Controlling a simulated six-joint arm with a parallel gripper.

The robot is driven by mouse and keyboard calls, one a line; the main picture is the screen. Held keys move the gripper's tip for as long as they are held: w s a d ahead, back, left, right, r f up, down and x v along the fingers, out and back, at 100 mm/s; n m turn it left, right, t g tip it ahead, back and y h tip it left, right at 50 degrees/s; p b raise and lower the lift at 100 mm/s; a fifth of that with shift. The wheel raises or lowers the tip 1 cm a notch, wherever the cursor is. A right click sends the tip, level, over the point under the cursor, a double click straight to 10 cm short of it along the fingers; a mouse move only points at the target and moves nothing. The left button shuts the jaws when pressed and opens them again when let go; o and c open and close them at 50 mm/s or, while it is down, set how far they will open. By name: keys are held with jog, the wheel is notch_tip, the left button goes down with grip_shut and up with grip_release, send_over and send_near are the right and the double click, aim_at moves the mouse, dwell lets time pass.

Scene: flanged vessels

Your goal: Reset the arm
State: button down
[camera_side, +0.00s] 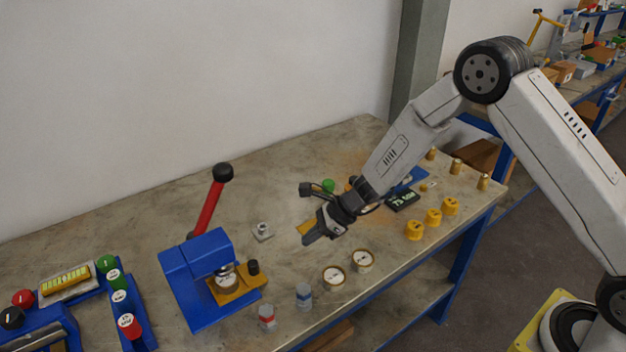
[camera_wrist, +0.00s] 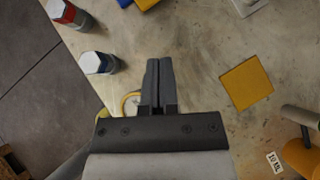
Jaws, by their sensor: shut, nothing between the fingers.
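My gripper (camera_side: 309,236) hangs over the middle of the workbench (camera_side: 130,217), pointing down and to the left in the side view. Its two dark fingers are together in the wrist view (camera_wrist: 158,65), with nothing held between them. A yellow square plate (camera_wrist: 246,83) lies to the right of the fingers in the wrist view. In the side view, a yellow patch shows beside the fingertips. Two round gauges (camera_side: 333,276) (camera_side: 362,260) lie in front of the gripper; in the wrist view the fingers and gripper body mostly hide what is beneath them.
A blue press with a red lever (camera_side: 208,205) stands left, holding a gauge. Red-banded (camera_side: 267,317) and blue-banded (camera_side: 304,295) vials stand near the front edge. Yellow knobs (camera_side: 433,217) and a dark display (camera_side: 402,200) are right.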

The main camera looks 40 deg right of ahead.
jog(key=shift+s+d+r, duration=0.25)
jog(key=shift+d+r, duration=0.2)
jog(key=s+d+r+n+h, duration=0.4)
jog(key=s+d+r+n, duration=0.1)
jog(key=s+n, duration=0.5)
jog(key=s+d+r+n+g+h, duration=0.1)
jog(key=s+d+r+n+h, duration=0.3)
jog(key=s+d+n, duration=0.3)
jog(key=s+r+n, duration=0.1)
jog(key=s+n, duration=0.3)
jog(key=n, duration=0.2)
jog(key=shift+r+n+g, duration=0.3)
jog(key=shift+r, duration=0.05)
